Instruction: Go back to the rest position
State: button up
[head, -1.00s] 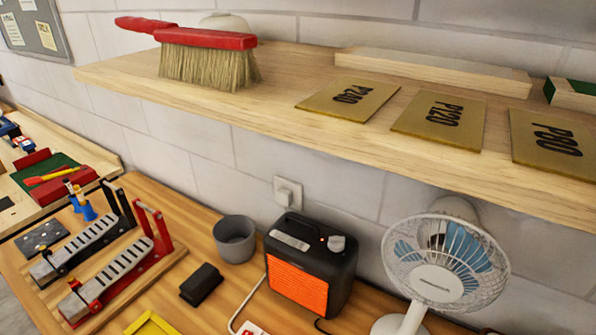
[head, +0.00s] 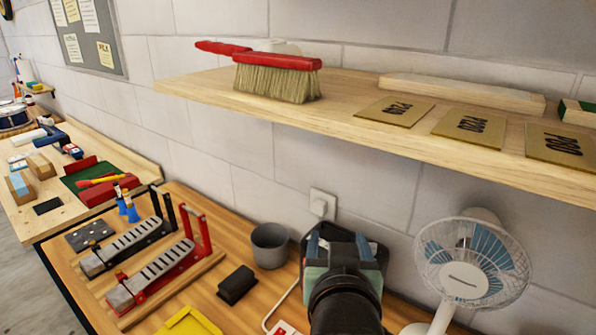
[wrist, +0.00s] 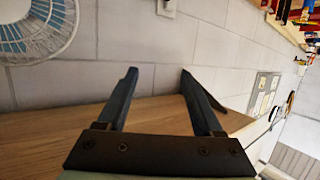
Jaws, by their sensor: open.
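My gripper shows in the wrist view (wrist: 160,85) with its two dark fingers spread apart and nothing between them. In the head view my arm rises from the bottom edge, right of centre, in front of the dark heater (head: 378,252). It hides most of the heater, including its orange front. The fingertips are hard to make out there. The wooden shelf (head: 340,117) is above and behind my arm in the head view. In the wrist view, which looks upside down, bare wood (wrist: 60,135) lies beyond the fingers.
A white fan (head: 470,270) stands right of my arm. A grey cup (head: 269,246), a black block (head: 237,284) and a yellow tray (head: 190,322) are to its left. A red-handled brush (head: 277,78) and sandpaper sheets (head: 468,128) lie on the shelf. Two slotted racks stand further left.

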jog(key=a+r+t+y, duration=0.1)
jog(key=a+r+t, duration=0.1)
jog(key=a+r, duration=0.4)
jog(key=s+r+t+b, duration=0.1)
jog(key=s+r+t, duration=0.2)
jog(key=r, duration=0.5)
jog(key=s+r+t, duration=0.4)
jog(key=s+r, duration=0.1)
jog(key=r, duration=0.3)
jog(key=s+r+n+t+b, duration=0.1)
jog(key=s+r+t, duration=0.2)
jog(key=s+r, duration=0.2)
notch_tip(320, 180, up, 4)
jog(key=shift+f+t+y+b, duration=0.25)
jog(key=shift+t+y+b, duration=0.05)
jog(key=shift+t+b, duration=0.1)
